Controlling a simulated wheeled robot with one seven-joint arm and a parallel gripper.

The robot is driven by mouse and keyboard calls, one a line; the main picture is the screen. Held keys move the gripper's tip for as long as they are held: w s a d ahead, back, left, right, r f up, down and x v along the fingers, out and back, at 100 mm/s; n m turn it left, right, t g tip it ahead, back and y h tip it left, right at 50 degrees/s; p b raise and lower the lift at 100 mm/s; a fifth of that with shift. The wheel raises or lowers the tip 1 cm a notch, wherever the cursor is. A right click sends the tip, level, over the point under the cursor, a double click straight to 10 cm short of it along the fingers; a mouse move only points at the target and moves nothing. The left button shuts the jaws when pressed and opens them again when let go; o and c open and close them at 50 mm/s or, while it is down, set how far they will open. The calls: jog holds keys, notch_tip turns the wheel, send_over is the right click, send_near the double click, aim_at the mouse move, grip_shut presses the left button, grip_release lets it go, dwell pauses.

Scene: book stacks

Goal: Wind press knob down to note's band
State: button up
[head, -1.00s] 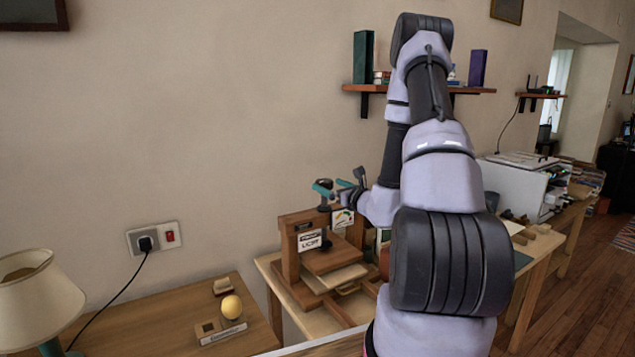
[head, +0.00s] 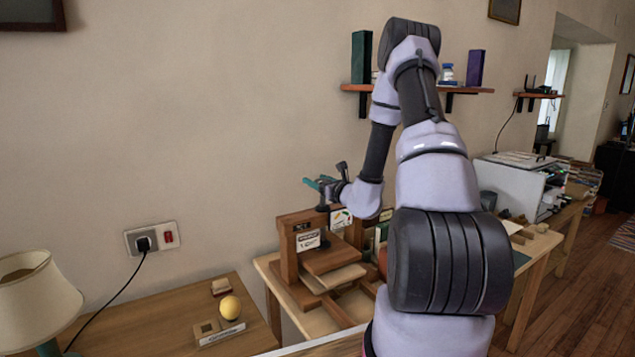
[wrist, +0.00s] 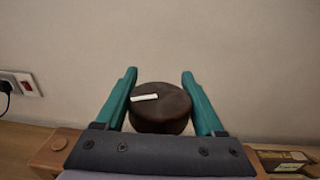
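The wooden book press (head: 287,262) stands on the light table, with a board under its top beam. Its knob (wrist: 161,108) is a dark brown round drum with a white stripe on top. In the wrist view the knob sits between the two teal fingers of my gripper (wrist: 158,74); any contact is unclear. In the head view my gripper (head: 320,182) is over the beam with its fingers apart, and the knob is mostly hidden. A card with coloured marks (head: 341,218), perhaps the note, is at the beam's right; its band is unreadable. A white label (head: 308,240) is on the front.
A wall socket (head: 152,238) with a plug is left of the press. A shelf (head: 462,90) with books is above.

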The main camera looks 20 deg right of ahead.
jog(key=shift+m+h, duration=0.3)
jog(key=shift+h, duration=0.2)
jog(key=m+h, duration=0.2)
jog(key=h, duration=0.2)
jog(key=shift+d+m+t, duration=0.3)
jog(key=shift+m, duration=0.1)
jog(key=m+h, duration=0.2)
jog(key=h, duration=0.1)
jog(key=d+m+g+h, duration=0.1)
jog(key=h, duration=0.2)
jog(key=shift+d+m, duration=0.2)
jog(key=shift+m, duration=0.2)
jog(key=shift+s+d+m+g+h, duration=0.1)
jog(key=shift+d+m+g+h, duration=0.05)
jog(key=shift+m+g+h, duration=0.75)
jog(key=shift+s+d+m+g+h, duration=0.15)
jog(key=shift+m+g+h, duration=0.45)
jog(key=shift+h, duration=0.55)
jog(key=shift+s+d+m+g+h, duration=0.15)
jog(key=shift+m+g+h, duration=0.45)
jog(key=shift+m+h, duration=0.35)
jog(key=shift+r, duration=0.1)
jog(key=o, duration=1.4)
jog(key=shift+c, duration=0.2)
